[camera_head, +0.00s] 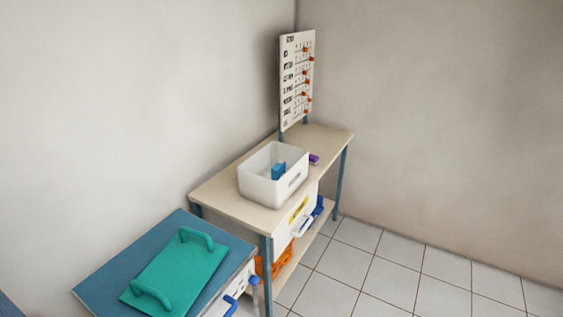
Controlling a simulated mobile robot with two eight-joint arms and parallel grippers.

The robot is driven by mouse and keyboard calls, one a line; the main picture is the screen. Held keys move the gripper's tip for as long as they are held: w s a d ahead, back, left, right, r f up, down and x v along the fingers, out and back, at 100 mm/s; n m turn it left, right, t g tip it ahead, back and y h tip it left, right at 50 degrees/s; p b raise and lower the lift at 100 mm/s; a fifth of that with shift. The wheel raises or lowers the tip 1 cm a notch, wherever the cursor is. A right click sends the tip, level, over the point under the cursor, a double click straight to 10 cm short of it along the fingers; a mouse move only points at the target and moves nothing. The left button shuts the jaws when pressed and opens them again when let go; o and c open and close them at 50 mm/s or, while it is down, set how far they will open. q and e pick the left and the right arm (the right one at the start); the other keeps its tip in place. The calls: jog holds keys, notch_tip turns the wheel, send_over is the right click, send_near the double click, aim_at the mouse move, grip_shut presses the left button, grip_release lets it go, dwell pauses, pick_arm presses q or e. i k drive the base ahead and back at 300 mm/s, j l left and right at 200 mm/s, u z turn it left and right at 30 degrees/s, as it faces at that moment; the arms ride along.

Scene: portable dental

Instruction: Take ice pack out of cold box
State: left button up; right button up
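A white open-topped box (258,186) stands on a beige table against the wall. A small blue block (278,171) sits inside it, partly hidden by the box wall; I cannot tell whether it is the ice pack. On the lower shelf, a white container with a yellow label (298,212) and a pale handle shows under the table top; I cannot tell whether this or the open box is the cold box. Neither of my grippers is in view.
The beige table (228,196) also bears a small purple item (314,159) and a board with orange markers (297,80). A teal two-handled tray (178,270) lies on a blue-topped cabinet (110,283) in front. Orange and blue items fill the lower shelf. Tiled floor (400,270) at right is clear.

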aim_at(278, 171)
jog(key=i+l+u, duration=0.1)
jog(key=i, duration=0.4)
jog(key=i+l+u, duration=0.15)
jog(key=i, duration=0.3)
jog(key=i+l+u, duration=0.1)
jog(key=i, duration=0.35)
jog(key=l+u, duration=0.1)
jog(key=u, duration=0.85)
jog(key=i, duration=0.05)
